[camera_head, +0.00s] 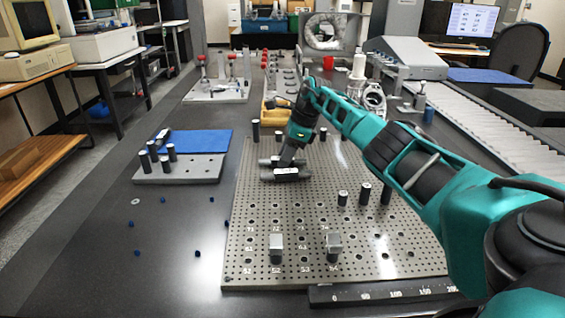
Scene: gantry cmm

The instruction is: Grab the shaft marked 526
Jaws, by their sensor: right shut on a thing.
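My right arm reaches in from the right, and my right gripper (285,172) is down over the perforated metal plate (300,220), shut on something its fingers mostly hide. It looks like one of the shafts, but I cannot read any number on it. Other dark upright shafts stand on the plate: a group at right with one shaft (365,193), and some at the back, such as one shaft (256,132). Several more shafts (153,151) stand on a grey block (185,173) at left. Their markings are too small to read. My left gripper is not in view.
A blue mat (202,141) lies at left. Small blue pieces (197,253) are scattered on the dark table. Fixtures with red knobs (232,56) stand behind.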

